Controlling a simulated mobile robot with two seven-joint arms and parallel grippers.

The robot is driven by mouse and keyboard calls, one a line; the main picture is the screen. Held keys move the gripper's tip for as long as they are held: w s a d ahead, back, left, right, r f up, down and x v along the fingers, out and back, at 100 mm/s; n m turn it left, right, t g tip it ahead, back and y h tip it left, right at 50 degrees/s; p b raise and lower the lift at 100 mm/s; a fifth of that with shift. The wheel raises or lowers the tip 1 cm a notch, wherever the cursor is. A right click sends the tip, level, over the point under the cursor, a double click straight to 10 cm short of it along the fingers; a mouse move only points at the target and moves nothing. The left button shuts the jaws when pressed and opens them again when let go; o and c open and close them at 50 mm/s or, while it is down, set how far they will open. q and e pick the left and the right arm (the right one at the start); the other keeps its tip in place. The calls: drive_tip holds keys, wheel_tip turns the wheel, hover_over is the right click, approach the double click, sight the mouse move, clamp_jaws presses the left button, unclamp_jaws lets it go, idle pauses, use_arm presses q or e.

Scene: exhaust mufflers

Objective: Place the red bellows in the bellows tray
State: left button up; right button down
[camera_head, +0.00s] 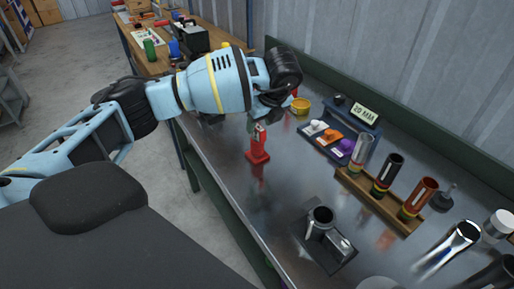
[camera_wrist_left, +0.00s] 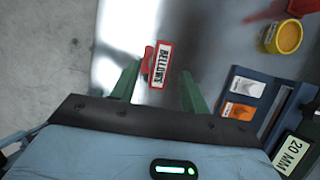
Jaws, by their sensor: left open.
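A red piece (camera_head: 258,153) stands on the metal bench, below my left gripper. In the left wrist view a red-framed label reading BELLOWS (camera_wrist_left: 160,65) shows between the fingertips, with a bit of red beside it. My left gripper (camera_wrist_left: 158,84) is open, its two green fingers apart on either side of the label; I cannot tell whether they touch it. In the head view its fingers are mostly hidden by the wrist. A blue-grey divided tray (camera_head: 318,143) with white, orange and purple parts stands to the right; I cannot read it as the bellows tray. My right gripper is not in view.
A wooden rack (camera_head: 378,203) holds several upright tubes at right. A dark tray (camera_head: 335,262) with metal parts is in front. Bench between is clear.

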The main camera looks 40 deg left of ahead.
sight(257, 143)
use_arm(q)
drive_tip(key=shift+x, duration=1.35)
drive_tip(key=shift+c, duration=0.3)
clamp_jaws()
